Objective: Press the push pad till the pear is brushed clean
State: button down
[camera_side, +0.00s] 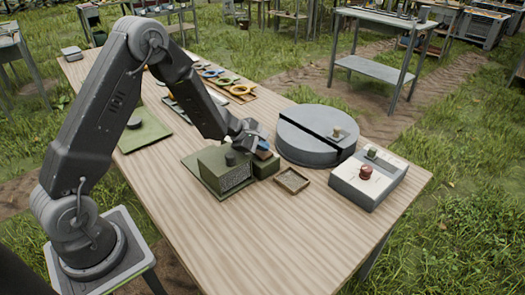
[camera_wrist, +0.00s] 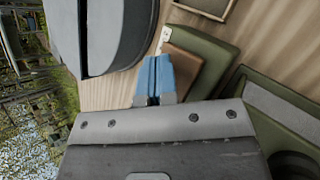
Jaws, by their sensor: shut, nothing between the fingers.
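A green brush box (camera_side: 225,172) with a dark knob on top stands on a green base near the middle of the table. A lower green block beside it carries a brown pad (camera_wrist: 187,78), which looks like the push pad. My gripper (camera_side: 259,144) is shut and empty, with blue fingertips at this block. In the wrist view the shut fingertips (camera_wrist: 153,72) lie over or against the pad's left edge; I cannot tell whether they touch or press it. The brush box (camera_wrist: 275,112) shows at the right there. I cannot make out a pear at the box.
A round grey slotted drum (camera_side: 310,135) stands just right of my gripper. A small wooden tray (camera_side: 291,180) lies in front of it. A grey scale-like box (camera_side: 369,180) with a red item stands at the right. The table front is clear.

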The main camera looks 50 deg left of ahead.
aim_at(262, 153)
jog(key=shift+s+f, duration=0.15)
jog(key=shift+f, duration=0.45)
dwell(0.7)
jog(key=shift+r, duration=3.45)
